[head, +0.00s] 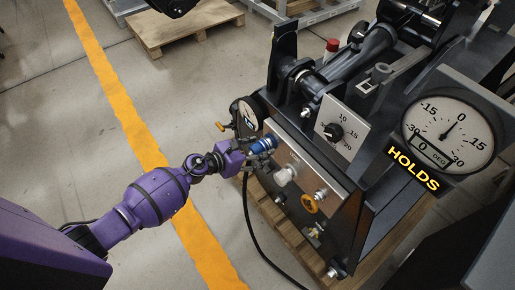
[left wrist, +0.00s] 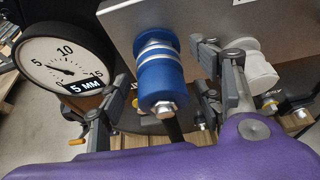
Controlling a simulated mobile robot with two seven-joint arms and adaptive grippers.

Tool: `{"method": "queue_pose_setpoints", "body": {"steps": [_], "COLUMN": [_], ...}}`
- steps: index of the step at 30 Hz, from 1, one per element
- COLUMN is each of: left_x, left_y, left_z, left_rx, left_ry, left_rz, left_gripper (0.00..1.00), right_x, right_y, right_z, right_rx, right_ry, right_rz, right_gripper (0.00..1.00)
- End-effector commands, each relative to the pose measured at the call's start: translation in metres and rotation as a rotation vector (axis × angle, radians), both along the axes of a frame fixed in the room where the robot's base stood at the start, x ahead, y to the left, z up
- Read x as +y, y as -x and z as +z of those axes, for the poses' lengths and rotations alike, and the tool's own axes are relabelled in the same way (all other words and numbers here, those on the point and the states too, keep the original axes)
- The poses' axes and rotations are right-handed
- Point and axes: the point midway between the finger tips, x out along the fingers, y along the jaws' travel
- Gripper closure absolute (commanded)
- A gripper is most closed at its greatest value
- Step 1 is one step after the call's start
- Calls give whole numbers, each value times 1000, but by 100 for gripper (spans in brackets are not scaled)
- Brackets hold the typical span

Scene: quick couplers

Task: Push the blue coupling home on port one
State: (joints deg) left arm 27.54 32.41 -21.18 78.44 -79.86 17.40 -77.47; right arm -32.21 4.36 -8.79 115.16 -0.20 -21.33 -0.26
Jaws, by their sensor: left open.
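The blue coupling (head: 263,145) sits on the metal port panel (head: 300,165) in the head view. In the left wrist view, the blue coupling (left wrist: 160,78) stands out from the panel, with pale rings near its base and a metal tip towards me. My left gripper (head: 250,151) is at the coupling. Its fingers (left wrist: 158,82) are open, one on each side of the coupling, with gaps visible between. I cannot read a port number. A round dial (left wrist: 62,62) beside the coupling carries a "5 MM" label.
A white coupling (head: 285,175) is to the right of the blue one, close to my right-hand finger in the wrist view. A knob (head: 334,132) and a large dial marked "HOLDS" (head: 450,125) are further right. A black hose (head: 249,215) hangs below. Open floor lies left.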

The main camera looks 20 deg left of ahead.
Motion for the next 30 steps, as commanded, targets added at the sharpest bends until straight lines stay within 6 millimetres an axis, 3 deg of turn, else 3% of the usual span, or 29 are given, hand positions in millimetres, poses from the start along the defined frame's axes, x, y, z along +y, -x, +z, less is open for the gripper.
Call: {"method": "queue_pose_setpoints", "body": {"steps": [5, 18, 30], "left_x": [12, 59, 67], "left_y": [14, 76, 86], "left_z": [7, 41, 48], "left_rx": [0, 0, -1], "left_ry": [-4, 0, 0], "left_rz": [0, 1, 0], "left_gripper": [40, 40, 40], "right_x": [0, 0, 0], "right_y": [0, -1, -1], "right_z": [0, 0, 0], "right_rx": [-1, -2, -2], "right_ry": [0, 0, 0], "right_rz": [0, 0, 0], "right_gripper": [49, 49, 49]}}
